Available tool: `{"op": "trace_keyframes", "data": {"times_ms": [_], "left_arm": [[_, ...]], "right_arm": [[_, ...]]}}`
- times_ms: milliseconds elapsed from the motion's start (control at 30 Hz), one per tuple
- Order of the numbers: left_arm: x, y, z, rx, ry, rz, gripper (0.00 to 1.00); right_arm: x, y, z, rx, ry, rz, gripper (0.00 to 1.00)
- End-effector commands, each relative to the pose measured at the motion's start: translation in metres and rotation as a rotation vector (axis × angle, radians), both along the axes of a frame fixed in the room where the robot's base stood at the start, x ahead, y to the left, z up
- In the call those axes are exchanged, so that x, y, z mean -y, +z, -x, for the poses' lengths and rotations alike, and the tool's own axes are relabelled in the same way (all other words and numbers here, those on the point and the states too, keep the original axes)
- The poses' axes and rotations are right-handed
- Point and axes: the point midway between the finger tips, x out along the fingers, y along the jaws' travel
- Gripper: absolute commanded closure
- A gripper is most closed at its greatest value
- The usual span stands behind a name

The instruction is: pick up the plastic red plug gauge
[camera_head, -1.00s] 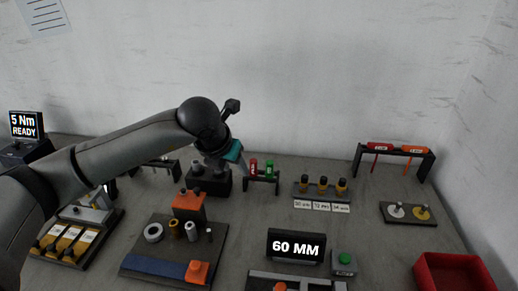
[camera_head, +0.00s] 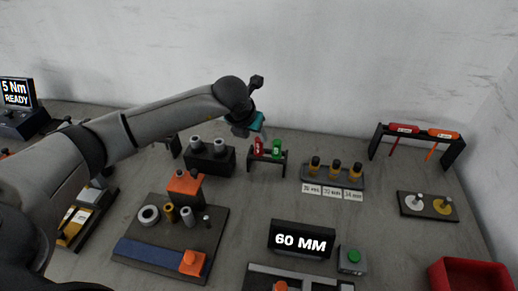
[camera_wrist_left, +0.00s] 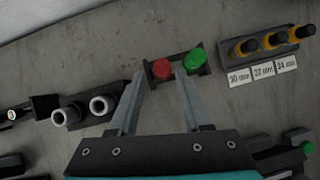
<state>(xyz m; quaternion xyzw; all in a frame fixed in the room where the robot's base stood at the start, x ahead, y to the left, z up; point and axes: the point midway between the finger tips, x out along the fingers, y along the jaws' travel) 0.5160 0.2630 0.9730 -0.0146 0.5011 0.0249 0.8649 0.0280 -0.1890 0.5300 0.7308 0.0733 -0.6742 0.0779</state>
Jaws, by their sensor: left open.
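The red plug gauge (camera_head: 258,147) stands upright in a small black rack (camera_head: 267,159), left of a green plug gauge (camera_head: 276,149). In the left wrist view the red gauge (camera_wrist_left: 162,69) shows its round top just ahead of the fingertips, with the green one (camera_wrist_left: 194,60) to its right. My left gripper (camera_wrist_left: 159,88) is open and empty; its fingers point towards the rack, with the red gauge roughly between their lines. In the head view my left gripper (camera_head: 242,131) is above and slightly left of the red gauge. My right gripper is not in view.
A black block with two grey cylinders (camera_head: 208,158) stands close left of the rack. A stand of yellow-black gauges (camera_head: 333,177) with size labels is to the right. A 60 MM display (camera_head: 301,240) and a fixture board (camera_head: 218,223) are in front. Bare table lies between.

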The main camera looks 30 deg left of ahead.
Motion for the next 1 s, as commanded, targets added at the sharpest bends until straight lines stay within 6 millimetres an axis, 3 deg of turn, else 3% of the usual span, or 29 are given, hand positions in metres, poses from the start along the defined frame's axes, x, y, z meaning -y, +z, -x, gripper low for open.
{"op": "trace_keyframes", "data": {"times_ms": [267,600,933,1000], "left_arm": [[0.001,-0.016,-0.007,-0.002,-0.001,0.0,0.52],[0.002,-0.055,-0.022,-0.001,0.001,0.001,0.52],[0.002,-0.059,-0.025,0.0,-0.001,0.0,0.52],[0.002,-0.059,-0.025,0.0,-0.001,0.0,0.57]], "right_arm": [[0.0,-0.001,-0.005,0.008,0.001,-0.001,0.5],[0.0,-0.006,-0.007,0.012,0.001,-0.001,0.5],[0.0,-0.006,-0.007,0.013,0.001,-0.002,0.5],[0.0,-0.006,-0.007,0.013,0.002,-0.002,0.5]]}}
